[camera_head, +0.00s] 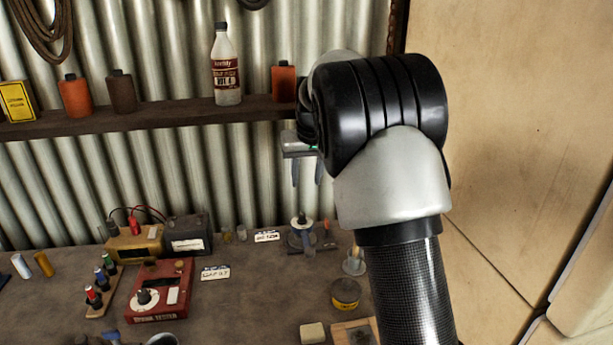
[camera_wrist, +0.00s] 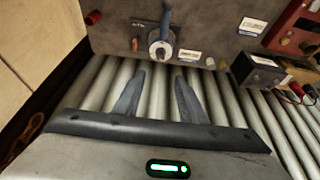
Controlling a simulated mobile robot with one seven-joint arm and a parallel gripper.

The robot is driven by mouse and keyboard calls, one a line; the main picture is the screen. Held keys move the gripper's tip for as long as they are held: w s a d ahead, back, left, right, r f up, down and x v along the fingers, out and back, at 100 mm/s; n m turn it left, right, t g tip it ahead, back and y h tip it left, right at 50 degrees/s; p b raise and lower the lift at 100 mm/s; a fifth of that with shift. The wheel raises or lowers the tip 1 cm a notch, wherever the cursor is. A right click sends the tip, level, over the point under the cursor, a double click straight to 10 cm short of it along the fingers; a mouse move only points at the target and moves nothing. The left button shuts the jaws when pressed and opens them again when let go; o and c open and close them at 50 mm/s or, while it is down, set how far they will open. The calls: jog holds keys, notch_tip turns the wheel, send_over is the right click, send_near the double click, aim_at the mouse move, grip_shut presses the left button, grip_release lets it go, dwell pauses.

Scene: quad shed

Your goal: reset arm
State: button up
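My gripper (camera_head: 307,172) hangs above the back of the workbench, below the shelf and partly hidden behind my own arm in the head view. Its two fingers point down and are apart. In the wrist view my gripper (camera_wrist: 157,90) also shows both fingers spread, with nothing between them. Beyond the fingertips stands a small round-based device with a handle (camera_wrist: 160,48) on the bench. It also shows in the head view (camera_head: 301,236), below the gripper and apart from it.
The workbench (camera_head: 250,290) holds a red tester box (camera_head: 160,290), a dark battery (camera_head: 188,236), a yellow tin (camera_head: 346,293) and small parts. The shelf (camera_head: 150,117) carries a clear bottle (camera_head: 226,70) and orange containers. A corrugated wall stands behind; a beige panel (camera_head: 500,130) is at right.

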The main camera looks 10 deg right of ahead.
jog(key=shift+r, duration=0.15)
jog(key=s+r+p, duration=0.1)
jog(key=s+r, duration=0.4)
jog(key=s, duration=0.6)
jog(key=s+r+p, duration=0.1)
jog(key=s+r, duration=0.5)
jog(key=s, duration=0.4)
jog(key=s+f, duration=0.2)
jog(key=s, duration=0.7)
jog(key=s+f+t, duration=0.1)
jog(key=s+f, duration=0.1)
jog(key=s, duration=0.8)
jog(key=shift+a+p, duration=0.2)
jog(key=shift+p, duration=0.2)
